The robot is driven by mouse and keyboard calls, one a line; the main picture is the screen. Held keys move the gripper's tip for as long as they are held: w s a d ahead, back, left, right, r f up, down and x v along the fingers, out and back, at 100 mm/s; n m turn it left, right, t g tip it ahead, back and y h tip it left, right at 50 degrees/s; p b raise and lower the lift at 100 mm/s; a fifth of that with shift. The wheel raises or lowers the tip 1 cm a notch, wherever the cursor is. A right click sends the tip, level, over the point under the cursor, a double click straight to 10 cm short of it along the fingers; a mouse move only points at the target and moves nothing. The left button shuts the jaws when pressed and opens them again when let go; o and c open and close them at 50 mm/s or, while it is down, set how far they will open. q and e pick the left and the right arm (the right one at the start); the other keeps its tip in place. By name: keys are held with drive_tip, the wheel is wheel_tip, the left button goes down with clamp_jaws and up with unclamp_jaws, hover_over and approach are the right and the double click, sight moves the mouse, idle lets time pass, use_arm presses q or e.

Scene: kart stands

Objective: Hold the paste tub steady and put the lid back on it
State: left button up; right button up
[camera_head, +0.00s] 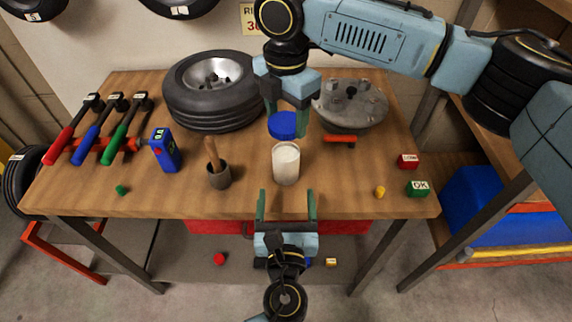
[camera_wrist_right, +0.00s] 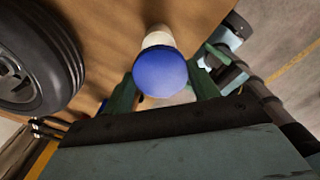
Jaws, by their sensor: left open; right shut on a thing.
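The white paste tub (camera_head: 286,164) stands upright and uncovered on the wooden table near its front edge. My right gripper (camera_head: 288,122) is shut on the blue lid (camera_head: 283,125) and holds it in the air, above and slightly behind the tub in the head view. The right wrist view shows the lid (camera_wrist_right: 160,73) between the fingers, with the tub (camera_wrist_right: 158,38) partly hidden beyond it. My left gripper (camera_head: 287,205) is open and empty at the table's front edge, its two fingers pointing toward the tub without touching it.
A cup with a brush (camera_head: 219,176) stands left of the tub. A wheel (camera_head: 212,90) and a metal disc (camera_head: 350,103) lie behind.

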use_arm(q)
drive_tip(key=shift+w, duration=0.4)
use_arm(e)
drive_tip(key=shift+w+f, duration=0.1)
drive_tip(key=shift+w, duration=0.05)
use_arm(q)
drive_tip(key=w, duration=1.1)
drive_tip(key=shift+w, duration=0.25)
drive_tip(key=c, duration=1.5)
drive_tip(key=shift+o, duration=0.2)
use_arm(e)
hover_over(286, 155)
drive_tip(key=shift+f, duration=2.5)
drive_tip(key=shift+f, duration=0.9)
drive_tip(key=shift+f, duration=0.5)
